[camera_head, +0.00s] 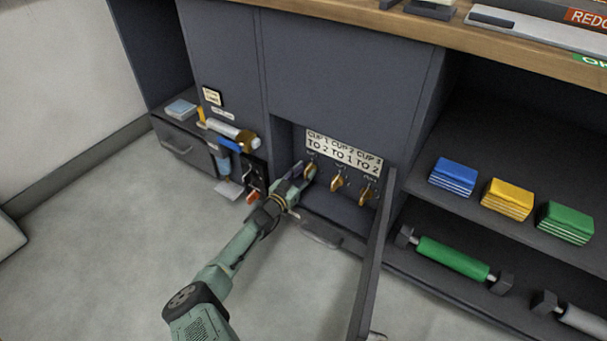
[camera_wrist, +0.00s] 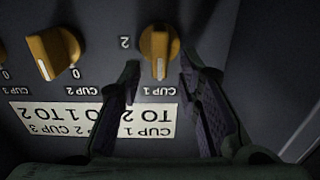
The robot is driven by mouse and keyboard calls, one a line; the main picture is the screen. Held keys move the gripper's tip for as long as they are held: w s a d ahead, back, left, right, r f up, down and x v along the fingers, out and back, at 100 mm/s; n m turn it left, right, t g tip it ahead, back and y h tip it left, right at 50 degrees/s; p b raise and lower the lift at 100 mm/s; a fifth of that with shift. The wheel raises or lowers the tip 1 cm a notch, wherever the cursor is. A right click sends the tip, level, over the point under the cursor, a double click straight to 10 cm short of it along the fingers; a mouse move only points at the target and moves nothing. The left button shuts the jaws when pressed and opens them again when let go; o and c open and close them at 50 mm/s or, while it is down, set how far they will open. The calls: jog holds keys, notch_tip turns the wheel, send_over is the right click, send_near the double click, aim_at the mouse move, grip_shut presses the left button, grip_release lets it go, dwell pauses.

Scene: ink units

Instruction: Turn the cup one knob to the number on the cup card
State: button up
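The cup card (camera_head: 343,152), a white label above the knobs, reads CUP 1 TO 2, CUP 2 TO 1, CUP 3 TO 2. It appears upside down in the wrist view (camera_wrist: 90,118). The yellow cup one knob (camera_wrist: 159,45) has its ridge upright in the wrist view; a "2" is printed to its left. My gripper (camera_wrist: 160,66) is open, with a finger on either side of this knob and visible gaps between. In the head view my gripper (camera_head: 301,174) reaches into the recess and partly covers the cup one knob (camera_head: 311,170).
The cup two knob (camera_head: 338,181) and cup three knob (camera_head: 367,194) stand to the right. An open door (camera_head: 372,260) juts out right of the recess. A drawer-like ledge with a handle lies below. Clear floor surrounds my arm.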

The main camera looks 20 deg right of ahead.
jog(key=shift+c, duration=0.4)
grip_shut()
